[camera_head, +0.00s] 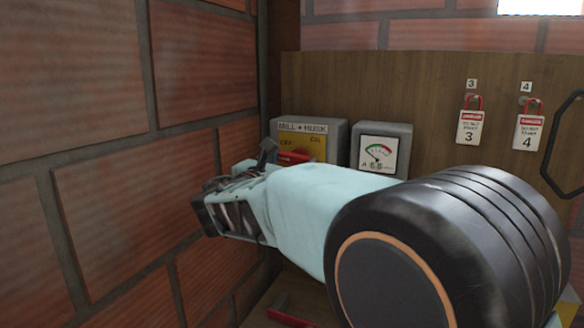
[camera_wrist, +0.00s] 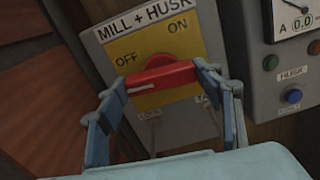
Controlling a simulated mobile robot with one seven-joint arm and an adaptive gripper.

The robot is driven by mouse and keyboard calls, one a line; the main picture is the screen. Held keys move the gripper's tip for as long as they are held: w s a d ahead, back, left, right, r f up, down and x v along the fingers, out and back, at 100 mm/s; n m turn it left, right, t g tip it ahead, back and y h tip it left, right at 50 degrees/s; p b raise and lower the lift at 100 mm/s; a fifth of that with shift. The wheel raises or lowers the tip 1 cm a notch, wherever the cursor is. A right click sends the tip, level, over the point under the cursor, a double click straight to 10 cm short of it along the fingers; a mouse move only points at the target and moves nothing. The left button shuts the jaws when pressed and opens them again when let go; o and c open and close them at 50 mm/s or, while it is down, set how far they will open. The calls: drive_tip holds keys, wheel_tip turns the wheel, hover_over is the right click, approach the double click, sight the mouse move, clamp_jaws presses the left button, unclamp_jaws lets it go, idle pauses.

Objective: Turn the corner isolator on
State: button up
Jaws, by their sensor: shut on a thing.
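The corner isolator is a grey box with a yellow plate (camera_wrist: 185,44), labelled MILL + HUSK, with OFF at left and ON at right. Its red handle (camera_wrist: 160,78) lies nearly level, a white mark on its left end below OFF. My gripper (camera_wrist: 157,86) is shut on this handle, one blue-grey finger at each end. In the head view the isolator (camera_head: 338,133) stands in the corner, and the red handle (camera_head: 294,157) shows above my gripper (camera_head: 262,160). My wrist hides the lower part of the box there.
An ammeter box (camera_head: 382,148) reading 0.0 stands right of the isolator. Red danger padlock tags 3 (camera_head: 469,127) and 4 (camera_head: 529,132) hang on the wooden board (camera_head: 425,85). A brick wall (camera_head: 90,130) is close on the left. A red-handled thing (camera_head: 290,318) lies below.

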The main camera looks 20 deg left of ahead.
drive_tip(key=shift+d+r+m+b, duration=0.1)
drive_tip(key=shift+m+b, duration=4.05)
drive_tip(key=shift+b, duration=0.4)
drive_tip(key=shift+d+m+b, duration=0.1)
drive_tip(key=shift+m+b, duration=4.05)
drive_tip(key=shift+b, duration=0.4)
drive_tip(key=shift+m, duration=0.3)
drive_tip(key=o, duration=1.2)
drive_tip(key=shift+r, duration=0.1)
drive_tip(key=shift+c, duration=0.2)
drive_tip(key=s, duration=1.2)
drive_tip(key=shift+a, duration=0.45)
